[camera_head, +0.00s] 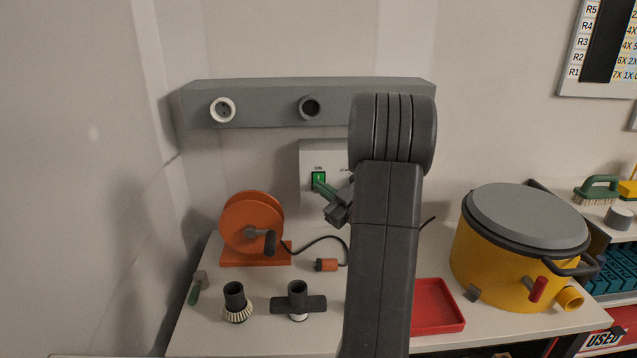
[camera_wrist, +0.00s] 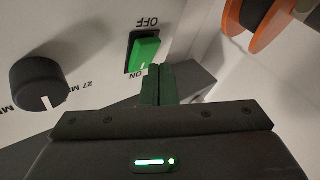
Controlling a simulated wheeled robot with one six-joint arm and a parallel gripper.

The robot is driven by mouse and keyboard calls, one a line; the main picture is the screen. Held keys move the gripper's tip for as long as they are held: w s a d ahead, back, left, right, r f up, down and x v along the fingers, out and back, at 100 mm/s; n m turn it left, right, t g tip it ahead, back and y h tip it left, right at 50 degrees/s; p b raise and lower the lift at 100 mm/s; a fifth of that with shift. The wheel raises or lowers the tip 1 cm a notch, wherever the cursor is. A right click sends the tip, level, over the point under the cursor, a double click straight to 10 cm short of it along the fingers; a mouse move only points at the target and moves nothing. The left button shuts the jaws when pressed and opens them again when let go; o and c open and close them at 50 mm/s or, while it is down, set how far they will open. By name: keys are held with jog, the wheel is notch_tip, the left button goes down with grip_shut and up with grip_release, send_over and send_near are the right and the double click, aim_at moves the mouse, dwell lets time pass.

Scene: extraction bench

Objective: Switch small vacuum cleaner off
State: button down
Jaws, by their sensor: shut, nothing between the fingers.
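A green rocker switch (camera_head: 318,179) sits on a pale panel (camera_head: 308,152) below the grey wall rail. In the wrist view the switch (camera_wrist: 143,51) appears upside down, with OFF printed above it and ON below it. Its bright green face fills most of a dark frame. My gripper (camera_head: 318,185) is shut and empty, with its dark green fingertips at the switch. In the wrist view the fingertips (camera_wrist: 158,72) lie by the ON end; I cannot tell whether they touch. My arm hides the panel's right part in the head view.
A black dial (camera_wrist: 40,82) sits beside the switch. An orange reel (camera_head: 250,222) stands lower left on the bench (camera_head: 190,335). Loose nozzles (camera_head: 237,302), a red tray (camera_head: 437,306) and a yellow canister (camera_head: 490,255) with grey lid also stand there.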

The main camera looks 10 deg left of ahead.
dwell(0.5)
jog(key=shift+w+a+f+b, duration=0.1)
jog(key=shift+w+b, duration=0.25)
jog(key=shift+w+r, duration=0.3)
dwell(1.3)
jog(key=shift+s+f+b, duration=0.15)
jog(key=shift+f+b, duration=0.05)
jog(key=shift+b, duration=0.5)
jog(key=shift+s, duration=0.1)
jog(key=s, duration=0.1)
jog(key=s+d+b, duration=0.1)
jog(key=s, duration=0.2)
jog(key=shift+s+d+r, duration=0.15)
jog(key=shift+s+r, duration=0.1)
jog(key=shift+s, duration=0.1)
